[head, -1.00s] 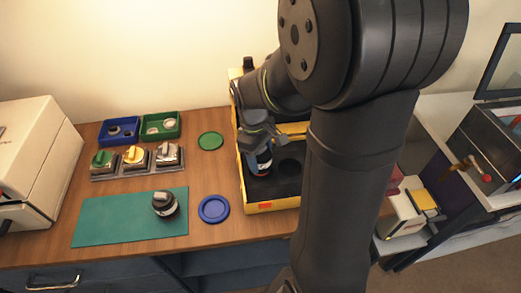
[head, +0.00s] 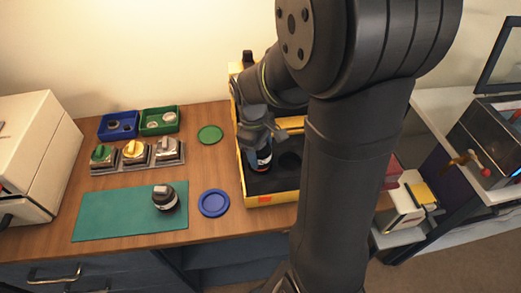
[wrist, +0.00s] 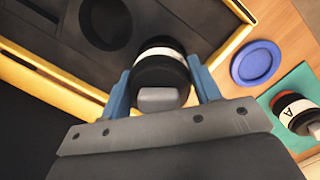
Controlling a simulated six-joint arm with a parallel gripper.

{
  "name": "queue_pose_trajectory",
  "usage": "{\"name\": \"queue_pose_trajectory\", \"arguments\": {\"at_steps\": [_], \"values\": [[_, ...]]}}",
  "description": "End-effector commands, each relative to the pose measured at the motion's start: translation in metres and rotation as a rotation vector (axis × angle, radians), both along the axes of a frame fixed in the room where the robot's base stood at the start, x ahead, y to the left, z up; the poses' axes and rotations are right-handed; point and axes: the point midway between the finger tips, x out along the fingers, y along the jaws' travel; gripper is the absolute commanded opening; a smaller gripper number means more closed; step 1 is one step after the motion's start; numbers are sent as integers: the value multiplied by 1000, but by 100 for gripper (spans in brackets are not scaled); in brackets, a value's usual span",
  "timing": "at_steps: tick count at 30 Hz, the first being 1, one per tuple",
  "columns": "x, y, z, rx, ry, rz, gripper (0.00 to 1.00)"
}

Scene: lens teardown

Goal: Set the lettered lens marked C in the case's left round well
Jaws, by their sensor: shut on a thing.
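My gripper (wrist: 162,90) is shut on a dark lens (wrist: 160,68) with a white band, its blue fingers on either side of it. No letter on this lens can be read. In the head view the held lens (head: 264,157) is upright over the left well of the yellow case (head: 272,199). I cannot tell whether it rests on the well floor, as the lens and gripper hide that well. The right round well (head: 290,161) is empty; an empty well also shows in the wrist view (wrist: 106,22).
A second lens (head: 165,197), marked A in the wrist view (wrist: 294,112), stands on the green mat (head: 110,215). A blue disc (head: 213,203) and a green disc (head: 210,135) lie left of the case. Blue (head: 118,126) and green (head: 159,120) bins stand behind three knobbed blocks (head: 136,152).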

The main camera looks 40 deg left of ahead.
Motion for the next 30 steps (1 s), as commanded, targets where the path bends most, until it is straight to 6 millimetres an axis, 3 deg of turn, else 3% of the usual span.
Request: {"name": "queue_pose_trajectory", "arguments": {"at_steps": [30], "values": [[0, 0, -24, 0, 0, 0, 34]]}}
